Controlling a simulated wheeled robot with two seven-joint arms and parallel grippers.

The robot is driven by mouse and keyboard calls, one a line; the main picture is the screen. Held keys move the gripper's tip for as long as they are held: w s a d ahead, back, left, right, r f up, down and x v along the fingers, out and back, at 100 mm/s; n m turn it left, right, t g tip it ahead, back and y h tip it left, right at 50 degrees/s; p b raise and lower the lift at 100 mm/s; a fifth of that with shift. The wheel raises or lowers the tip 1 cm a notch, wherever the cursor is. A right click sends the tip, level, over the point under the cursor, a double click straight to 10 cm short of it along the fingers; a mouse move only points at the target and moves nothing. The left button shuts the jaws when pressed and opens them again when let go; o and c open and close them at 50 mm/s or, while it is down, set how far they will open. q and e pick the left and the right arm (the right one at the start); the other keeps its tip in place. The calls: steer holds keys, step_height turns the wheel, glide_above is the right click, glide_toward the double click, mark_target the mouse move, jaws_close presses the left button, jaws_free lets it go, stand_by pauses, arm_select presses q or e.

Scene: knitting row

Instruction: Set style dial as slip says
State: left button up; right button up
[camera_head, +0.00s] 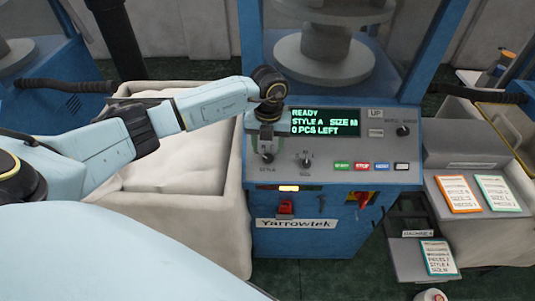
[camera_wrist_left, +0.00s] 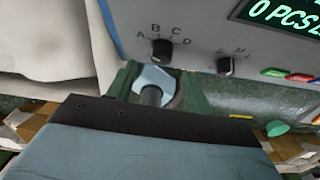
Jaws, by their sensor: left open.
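The style dial (camera_head: 267,157) is a small dark knob at the lower left of the blue machine's panel. In the left wrist view the dial (camera_wrist_left: 162,50) sits under the letters A, B, C, D; its exact setting is unclear. My left gripper (camera_head: 267,144) is open just in front of the panel at the dial. In the wrist view its green fingers (camera_wrist_left: 157,82) are below the dial, with nothing clearly held. The slip (camera_head: 438,257) on the lower grey tray seems to read style A, size M. My right gripper is out of view.
The display (camera_head: 325,122) reads READY, STYLE A, SIZE M, 0 PCS LEFT. The size dial (camera_head: 305,159) is close on the right, then several coloured buttons (camera_head: 371,166). Orange (camera_head: 458,194) and green (camera_head: 497,193) cards lie on a grey stand. A pale bin (camera_head: 195,215) stands left.

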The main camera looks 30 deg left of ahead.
mark_target(268, 158)
arm_select(q)
steer(key=shift+f, duration=2.35)
steer(key=c, duration=1)
